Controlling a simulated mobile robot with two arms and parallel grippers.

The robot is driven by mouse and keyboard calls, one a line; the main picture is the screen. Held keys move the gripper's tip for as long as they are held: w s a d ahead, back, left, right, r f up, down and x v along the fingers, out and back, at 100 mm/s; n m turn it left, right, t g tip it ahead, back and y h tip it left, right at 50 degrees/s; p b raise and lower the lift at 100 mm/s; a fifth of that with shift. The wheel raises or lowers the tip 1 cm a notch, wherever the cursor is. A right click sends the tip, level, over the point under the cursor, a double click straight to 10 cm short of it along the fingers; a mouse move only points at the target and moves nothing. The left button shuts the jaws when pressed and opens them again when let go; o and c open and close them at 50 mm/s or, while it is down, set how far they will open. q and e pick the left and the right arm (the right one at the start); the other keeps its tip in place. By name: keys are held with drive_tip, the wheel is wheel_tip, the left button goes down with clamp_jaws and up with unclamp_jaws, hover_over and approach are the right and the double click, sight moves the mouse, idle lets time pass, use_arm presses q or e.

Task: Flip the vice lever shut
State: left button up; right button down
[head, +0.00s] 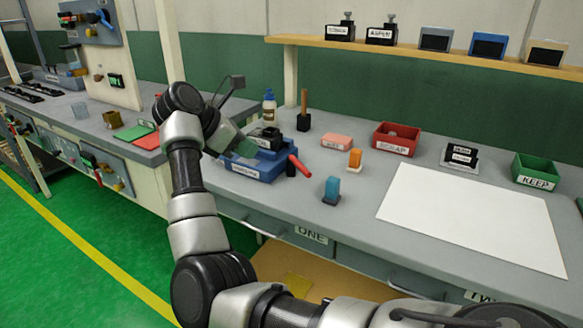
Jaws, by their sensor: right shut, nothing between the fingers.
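The vice (262,170) is a blue block with dark jaws and a label on its front, standing near the front edge of the grey bench. Its red lever (300,167) sticks out on the right side and slants down toward the front right. My right arm bends up from the bottom and over to the vice's left side. My right gripper (246,149) is shut and empty, close to the upper left of the vice and apart from the lever. Its fingertips are small and blend with the vice, so contact is unclear. My left gripper is out of view.
A bottle (269,108) and a wooden-handled tool (304,112) stand behind the vice. Blue (332,189) and orange (355,160) clips stand to its right. A red bin (396,139), a green bin (535,170) and a white sheet (474,221) lie farther right.

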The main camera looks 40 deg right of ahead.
drive_tip(key=shift+y, duration=0.3)
drive_tip(key=x, duration=0.9)
drive_tip(key=shift+s+a+p, duration=0.1)
drive_tip(key=shift+a+p, duration=0.05)
drive_tip(key=shift+p, duration=0.15)
drive_tip(key=d, duration=0.2)
drive_tip(key=d+f, duration=0.1)
drive_tip(key=shift+s+d+f+p, duration=0.1)
drive_tip(key=shift+s+d+p, duration=0.1)
drive_tip(key=shift+s+p, duration=0.15)
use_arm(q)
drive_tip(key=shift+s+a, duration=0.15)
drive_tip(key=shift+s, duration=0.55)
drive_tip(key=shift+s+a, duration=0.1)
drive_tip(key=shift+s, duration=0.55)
use_arm(e)
drive_tip(key=shift+s+d+f, duration=0.15)
drive_tip(key=shift+s+d, duration=0.05)
drive_tip(key=shift+d, duration=0.25)
drive_tip(key=shift+w, duration=0.1)
